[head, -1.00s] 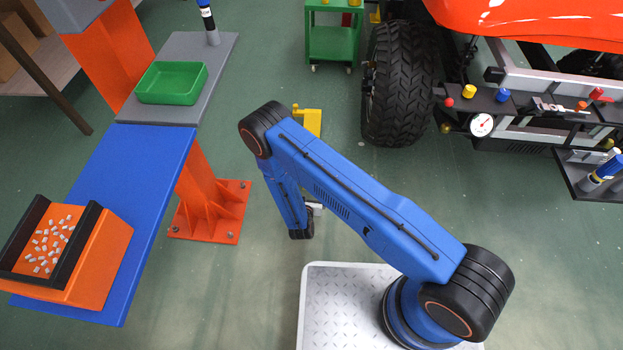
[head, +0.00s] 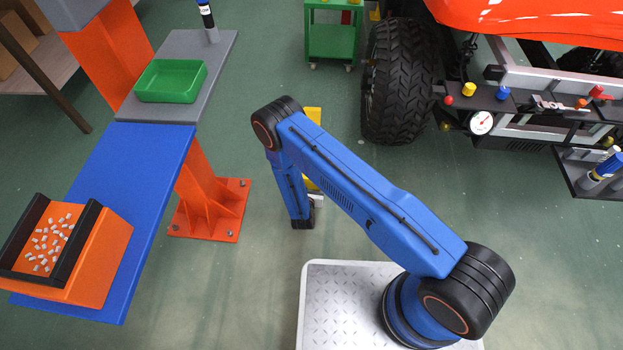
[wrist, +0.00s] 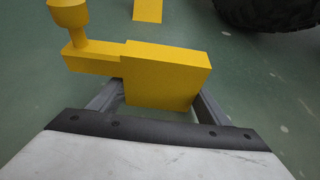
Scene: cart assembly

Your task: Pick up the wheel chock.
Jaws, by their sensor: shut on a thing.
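The yellow wheel chock (wrist: 170,72) has a blocky body, with an arm and a round knob sticking out to its left in the wrist view. My gripper (wrist: 158,96) is shut on the chock's body, one grey finger at each side. In the head view, a bit of yellow that looks like the held chock (head: 311,184) shows beside my gripper (head: 316,198), mostly hidden by my arm. I cannot tell whether the chock touches the floor.
Another yellow piece (head: 313,114) lies on the floor farther back, partly behind my arm. The vehicle's big black tyre (head: 398,85) stands to its right, and a green cart (head: 333,42) behind. An orange pedestal (head: 208,205) stands left. Green floor between is clear.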

